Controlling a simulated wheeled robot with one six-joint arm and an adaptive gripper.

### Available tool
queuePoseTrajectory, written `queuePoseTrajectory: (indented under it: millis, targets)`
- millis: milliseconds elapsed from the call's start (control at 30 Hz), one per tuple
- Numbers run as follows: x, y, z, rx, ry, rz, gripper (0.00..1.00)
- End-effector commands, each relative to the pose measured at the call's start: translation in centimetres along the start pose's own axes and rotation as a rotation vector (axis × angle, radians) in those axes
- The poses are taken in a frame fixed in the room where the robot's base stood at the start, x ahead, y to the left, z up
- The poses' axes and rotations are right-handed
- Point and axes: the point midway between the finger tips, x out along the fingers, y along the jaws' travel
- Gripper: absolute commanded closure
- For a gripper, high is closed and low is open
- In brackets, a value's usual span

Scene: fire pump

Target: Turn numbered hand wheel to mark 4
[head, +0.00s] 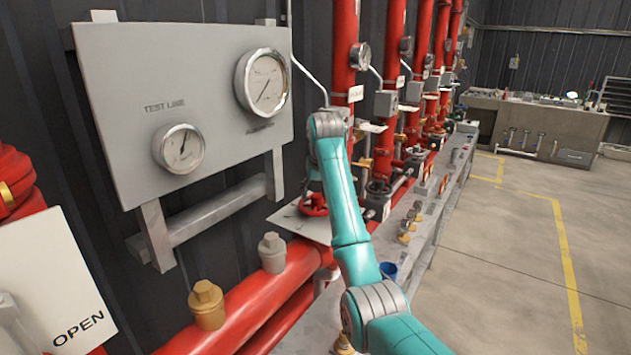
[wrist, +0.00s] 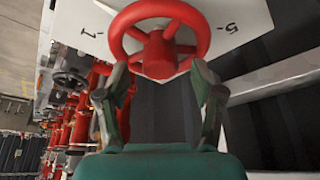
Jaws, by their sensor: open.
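A red hand wheel (wrist: 160,12) with spokes fills the top middle of the wrist view, in front of a white plate (wrist: 240,22) with marks; a 1 shows at left and a 5 at right. Mark 4 is not visible. My gripper (wrist: 158,85) is open, its two fingers apart just below the wheel's near rim, with nothing seen between them. I cannot tell whether a finger touches the rim. In the head view the red wheel (head: 314,205) sits on the white plate (head: 287,222), left of my teal arm, which hides my gripper.
A grey gauge panel (head: 120,75) with two dials stands at the left. Red pipes (head: 345,50) with valves run along the wall behind my arm. A white OPEN sign (head: 50,285) is at the lower left. The floor (head: 510,260) on the right is clear.

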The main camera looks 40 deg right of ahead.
Motion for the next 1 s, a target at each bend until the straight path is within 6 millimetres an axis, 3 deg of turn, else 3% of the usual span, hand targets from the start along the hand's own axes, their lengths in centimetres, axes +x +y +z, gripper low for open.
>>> queuePoseTrajectory:
  millis: [467, 733, 767, 800, 933, 1000]
  targets:
    - [0.96, 0.18, 0.44, 0.001, 0.0, 0.0, 0.33]
    - [0.95, 0.17, 0.43, 0.0, 0.0, 0.0, 1.0]
    - [0.95, 0.17, 0.43, 0.0, 0.0, 0.0, 1.0]
    - [0.95, 0.17, 0.43, 0.0, 0.0, 0.0, 0.7]
    - [0.95, 0.16, 0.43, 0.0, 0.0, 0.0, 1.0]
    - [0.96, 0.18, 0.43, -0.003, 0.0, -0.001, 1.0]
